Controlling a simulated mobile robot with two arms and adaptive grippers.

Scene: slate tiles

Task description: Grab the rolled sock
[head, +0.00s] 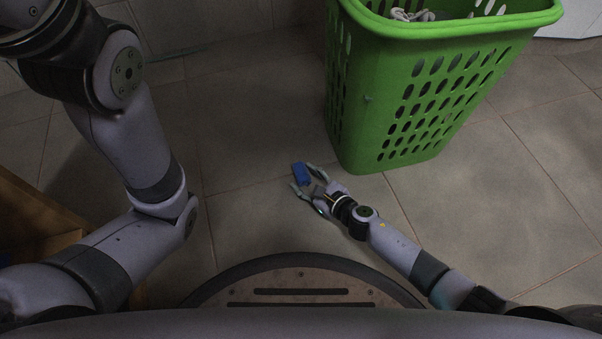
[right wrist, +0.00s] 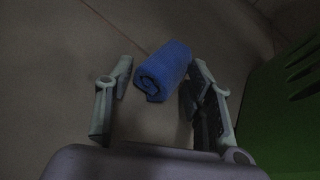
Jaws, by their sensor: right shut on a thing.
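The rolled sock is a small blue roll (head: 300,173) low over the tiled floor, left of the green basket's foot in the head view. In the right wrist view the sock (right wrist: 163,72) shows its spiral end toward the camera. My right gripper (head: 303,179) is shut on the sock, with a finger on each side of it; the fingers also show in the right wrist view (right wrist: 160,76). I cannot tell whether the sock touches the floor. My left arm shows at the left of the head view, but its gripper is out of view.
A green laundry basket (head: 377,120) with slotted walls stands just right of and beyond the sock, with pale cloth (head: 415,15) inside. Its side shows at the right of the wrist view (right wrist: 285,110). A wooden piece (head: 35,215) is at the left edge. Tiles left of the sock are clear.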

